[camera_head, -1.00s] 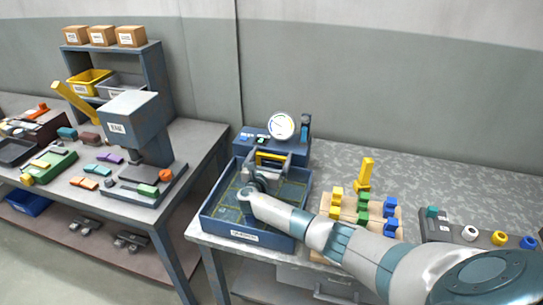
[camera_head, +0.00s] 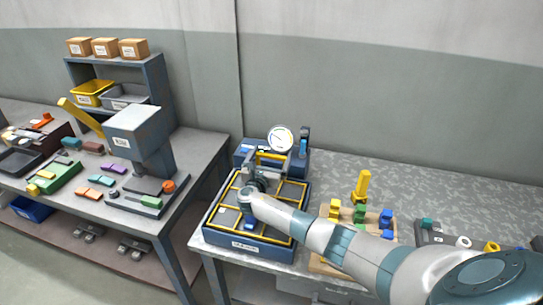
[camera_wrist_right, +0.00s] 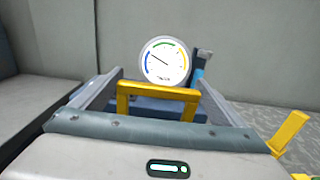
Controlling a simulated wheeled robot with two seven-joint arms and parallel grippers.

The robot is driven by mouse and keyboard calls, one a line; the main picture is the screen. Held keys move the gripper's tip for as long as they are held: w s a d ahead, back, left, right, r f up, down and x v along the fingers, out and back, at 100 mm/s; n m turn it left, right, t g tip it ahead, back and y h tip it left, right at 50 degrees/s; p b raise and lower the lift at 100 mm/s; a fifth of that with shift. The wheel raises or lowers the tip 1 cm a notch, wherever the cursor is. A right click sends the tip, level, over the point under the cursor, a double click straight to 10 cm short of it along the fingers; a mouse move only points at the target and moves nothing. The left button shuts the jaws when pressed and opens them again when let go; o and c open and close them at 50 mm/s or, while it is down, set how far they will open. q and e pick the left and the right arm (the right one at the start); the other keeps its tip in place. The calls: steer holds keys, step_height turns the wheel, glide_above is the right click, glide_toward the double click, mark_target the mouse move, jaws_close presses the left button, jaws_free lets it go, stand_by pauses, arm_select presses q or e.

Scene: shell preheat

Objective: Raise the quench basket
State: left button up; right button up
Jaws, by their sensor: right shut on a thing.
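The quench basket (camera_head: 215,222) is a yellow-edged frame with grey mesh compartments, now up at the rim of the blue quench tank (camera_head: 262,252). Its yellow handle (camera_head: 271,155) stands up at the back. In the right wrist view the handle (camera_wrist_right: 158,91) lies between the two grey fingers. My right gripper (camera_head: 262,170) is shut on this handle, coming from the front right. My arm hides part of the basket's middle and right side. My left gripper is not in view.
A round dial gauge (camera_head: 281,138) on a blue unit stands behind the tank. To the right are a wooden block (camera_head: 322,265) with coloured pegs and a yellow upright piece (camera_head: 362,185). A press (camera_head: 138,132) stands on the left bench.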

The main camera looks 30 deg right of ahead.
steer(key=shift+w+r, duration=0.1)
steer(key=shift+r, duration=0.3)
steer(key=o, duration=1.2)
steer(key=shift+a+f, duration=0.1)
steer(key=shift+s+a+f, duration=0.1)
steer(key=shift+s+a, duration=0.15)
steer(key=shift+s, duration=0.1)
steer(key=b+v, duration=0.4)
steer(key=v, duration=1.2)
steer(key=shift+s+a+r, duration=0.2)
steer(key=shift+s, duration=0.05)
steer(key=shift+f, duration=0.1)
